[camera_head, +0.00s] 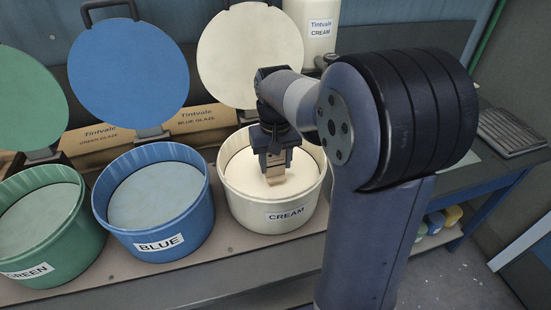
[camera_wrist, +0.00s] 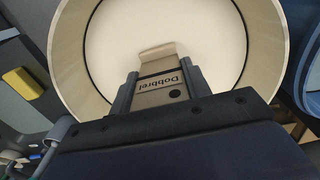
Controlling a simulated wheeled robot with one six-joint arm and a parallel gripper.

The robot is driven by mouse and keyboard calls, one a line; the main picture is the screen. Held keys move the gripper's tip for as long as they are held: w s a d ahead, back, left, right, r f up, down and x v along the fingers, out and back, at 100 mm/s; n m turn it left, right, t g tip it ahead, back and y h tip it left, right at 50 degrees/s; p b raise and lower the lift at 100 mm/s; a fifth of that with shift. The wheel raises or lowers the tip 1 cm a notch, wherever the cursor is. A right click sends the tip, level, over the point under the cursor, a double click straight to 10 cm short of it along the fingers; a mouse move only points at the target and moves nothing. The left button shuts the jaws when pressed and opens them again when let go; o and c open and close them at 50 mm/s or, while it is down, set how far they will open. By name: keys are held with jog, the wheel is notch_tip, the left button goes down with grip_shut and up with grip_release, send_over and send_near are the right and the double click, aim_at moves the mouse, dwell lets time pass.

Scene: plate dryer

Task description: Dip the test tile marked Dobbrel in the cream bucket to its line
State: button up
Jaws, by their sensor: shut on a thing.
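My gripper (camera_head: 275,158) is over the open cream bucket (camera_head: 240,200), pointing down into it. It is shut on a beige test tile (camera_head: 276,180), which hangs below the fingers. In the wrist view the tile (camera_wrist: 157,55) shows the name Dobbrel, upside down, and a dark round spot, between the two fingers (camera_wrist: 160,88). The tile's lower end is over or at the pale glaze (camera_head: 247,165).
A blue bucket (camera_head: 206,215) and a green bucket (camera_head: 85,245) stand to the left, with their round lids raised behind. The cream lid (camera_head: 250,50) is also up. A cream Tintvale container (camera_head: 318,45) stands behind.

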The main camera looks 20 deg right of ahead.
aim_at(276, 175)
jog(key=shift+f+b, duration=1.9)
jog(key=shift+f, duration=1.15)
jog(key=shift+f, duration=0.35)
jog(key=shift+r, duration=0.1)
jog(key=shift+r+p, duration=6.05)
jog(key=shift+r, duration=1.05)
jog(key=shift+s+f, duration=0.1)
